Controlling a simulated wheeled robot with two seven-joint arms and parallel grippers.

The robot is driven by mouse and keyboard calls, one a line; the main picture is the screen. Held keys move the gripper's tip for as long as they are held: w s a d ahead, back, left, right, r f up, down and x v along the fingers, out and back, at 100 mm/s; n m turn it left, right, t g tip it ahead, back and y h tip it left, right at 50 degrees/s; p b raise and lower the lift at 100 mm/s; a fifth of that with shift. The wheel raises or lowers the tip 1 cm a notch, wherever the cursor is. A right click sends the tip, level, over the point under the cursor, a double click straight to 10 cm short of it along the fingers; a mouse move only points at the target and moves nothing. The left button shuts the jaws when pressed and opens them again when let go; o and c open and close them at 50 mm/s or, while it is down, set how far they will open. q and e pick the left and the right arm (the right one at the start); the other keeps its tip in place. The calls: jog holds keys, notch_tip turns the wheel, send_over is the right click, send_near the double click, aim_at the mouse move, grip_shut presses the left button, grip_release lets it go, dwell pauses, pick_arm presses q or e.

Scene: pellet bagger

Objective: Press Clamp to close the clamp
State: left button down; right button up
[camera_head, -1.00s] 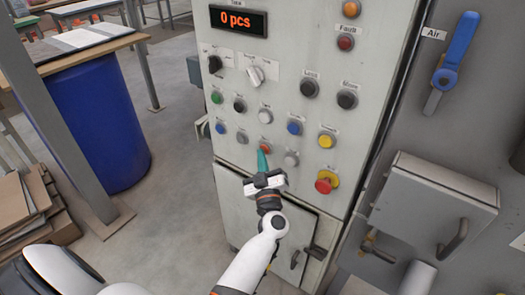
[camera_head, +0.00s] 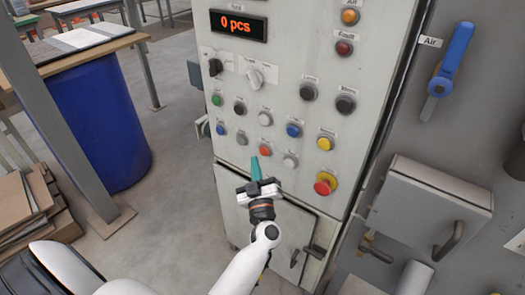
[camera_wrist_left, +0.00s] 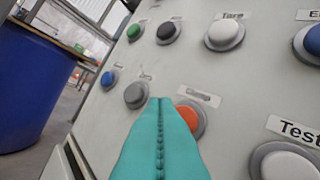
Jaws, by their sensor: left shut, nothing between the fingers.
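The Clamp button is an orange-red round push button (camera_head: 265,150) in the lower button row of the pale control panel (camera_head: 225,160). In the left wrist view the orange button (camera_wrist_left: 190,117) sits under a "Clamp" label, partly hidden by the fingers. My left gripper (camera_head: 255,161) has teal fingers, shut and empty. Its tips are just below and left of the Clamp button in the head view. In the left wrist view the fingertips (camera_wrist_left: 160,101) lie between a grey button (camera_wrist_left: 135,95) and the Clamp button. I cannot tell whether they touch the panel. My right gripper is out of view.
Close by are a blue button (camera_head: 294,130), a white-grey button (camera_head: 290,160) and a red mushroom button on yellow (camera_head: 324,184). The display (camera_head: 238,25) reads "0 pcs". A blue air lever (camera_head: 450,60) is at right. A blue drum (camera_head: 105,120) stands at left.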

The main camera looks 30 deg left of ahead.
pick_arm(q)
jog(key=s, duration=0.2)
jog(key=s+p, duration=0.1)
jog(key=s, duration=0.1)
jog(key=shift+s+a+r+p, duration=0.1)
jog(key=shift+s+a+p, duration=0.1)
jog(key=shift+s+p, duration=0.15)
dwell(0.7)
